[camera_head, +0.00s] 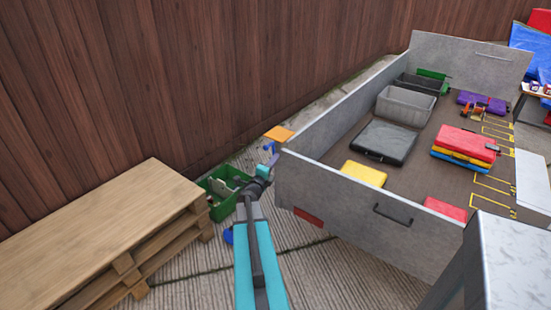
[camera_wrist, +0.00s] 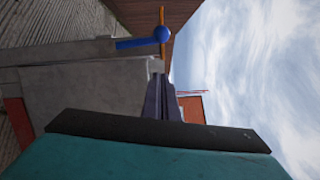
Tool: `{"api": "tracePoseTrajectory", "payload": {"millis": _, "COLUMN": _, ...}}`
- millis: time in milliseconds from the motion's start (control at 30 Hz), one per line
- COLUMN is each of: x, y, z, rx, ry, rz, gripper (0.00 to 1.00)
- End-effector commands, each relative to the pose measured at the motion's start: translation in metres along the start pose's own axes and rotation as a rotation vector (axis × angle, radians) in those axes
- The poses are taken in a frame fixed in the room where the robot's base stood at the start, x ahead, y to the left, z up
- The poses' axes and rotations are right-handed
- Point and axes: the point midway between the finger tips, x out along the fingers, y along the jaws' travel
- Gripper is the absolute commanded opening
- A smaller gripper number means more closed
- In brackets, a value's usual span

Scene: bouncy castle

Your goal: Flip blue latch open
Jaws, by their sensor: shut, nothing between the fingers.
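The blue latch (camera_head: 268,147) shows at the near left corner of the grey trailer (camera_head: 330,205), just below an orange plate (camera_head: 280,133). In the wrist view the latch (camera_wrist: 145,41) is a blue bar with a round knob, at the end of the trailer wall. My gripper (camera_head: 270,165) is beside that corner, just below the latch in the head view. In the wrist view its dark fingers (camera_wrist: 163,98) are together and empty, and appear apart from the latch. The latch's pivot is not clear.
A green crate (camera_head: 222,190) stands on the ground left of the trailer. A wooden pallet (camera_head: 110,235) lies farther left, along the wooden fence (camera_head: 150,80). The trailer holds cases and a grey bin (camera_head: 405,105). A metal box (camera_head: 510,260) is at right.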

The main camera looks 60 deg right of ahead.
Motion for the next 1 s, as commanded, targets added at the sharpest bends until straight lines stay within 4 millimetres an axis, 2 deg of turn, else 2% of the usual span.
{"api": "tracePoseTrajectory", "payload": {"millis": 200, "x": -0.026, "y": 0.000, "z": 0.000, "rx": 0.000, "ry": -0.002, "rz": 0.002, "gripper": 0.00}}
{"api": "tracePoseTrajectory", "payload": {"millis": 500, "x": -0.052, "y": -0.001, "z": 0.001, "rx": 0.001, "ry": -0.002, "rz": 0.001, "gripper": 0.00}}
{"api": "tracePoseTrajectory", "payload": {"millis": 1000, "x": -0.058, "y": -0.001, "z": 0.002, "rx": 0.001, "ry": -0.002, "rz": 0.001, "gripper": 0.00}}
